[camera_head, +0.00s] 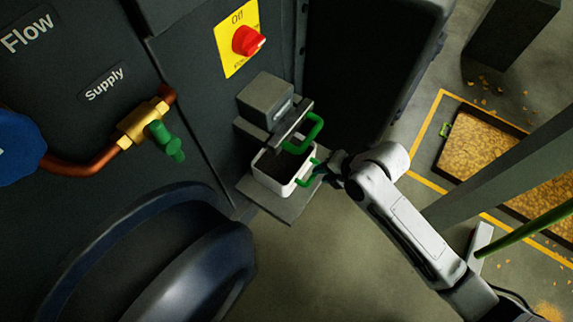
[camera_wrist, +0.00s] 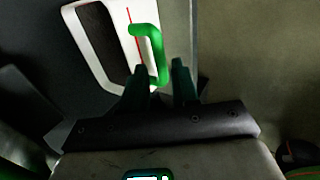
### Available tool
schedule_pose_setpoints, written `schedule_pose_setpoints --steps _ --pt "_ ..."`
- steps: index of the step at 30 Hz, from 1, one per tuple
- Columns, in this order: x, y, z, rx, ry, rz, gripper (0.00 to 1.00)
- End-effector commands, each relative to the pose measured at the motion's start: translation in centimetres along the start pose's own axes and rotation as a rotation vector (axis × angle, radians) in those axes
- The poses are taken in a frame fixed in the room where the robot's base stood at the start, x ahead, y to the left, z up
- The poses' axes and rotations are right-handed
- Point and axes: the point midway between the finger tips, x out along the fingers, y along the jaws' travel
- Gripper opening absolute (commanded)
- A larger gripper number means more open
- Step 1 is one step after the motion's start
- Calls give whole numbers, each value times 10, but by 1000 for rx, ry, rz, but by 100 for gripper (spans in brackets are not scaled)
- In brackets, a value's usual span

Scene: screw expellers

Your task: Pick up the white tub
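The white tub (camera_head: 270,183) sits upright on a small grey shelf (camera_head: 284,208) at the machine's side, under a grey spout box. A green handle (camera_head: 312,174) sticks out from its right side. In the wrist view the tub (camera_wrist: 118,22) shows a white wall with a red line, its dark opening and the green handle (camera_wrist: 161,58). My gripper (camera_head: 327,168) is at the handle, right of the tub. In the wrist view my gripper (camera_wrist: 160,68) has its dark green fingers apart, one on each side of the handle's near end. A gap shows beside the right finger. Contact cannot be told.
A second green handle (camera_head: 316,130) sits on the grey box (camera_head: 266,100) close above the tub. A red switch (camera_head: 248,41) and a brass valve (camera_head: 143,122) are on the machine. A tray of yellowish flakes (camera_head: 485,145) lies at right. The floor below the shelf is clear.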

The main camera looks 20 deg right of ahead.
Motion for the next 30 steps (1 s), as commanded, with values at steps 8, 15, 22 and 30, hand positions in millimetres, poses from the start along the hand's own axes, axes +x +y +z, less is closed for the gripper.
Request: schedule_pose_setpoints --steps 8,15,22,30 --pt "38 0 2 0 2 -1 29" --pt "39 1 2 0 1 -1 29" --pt "39 1 2 0 1 -1 12" --pt "39 1 2 0 1 -2 0"
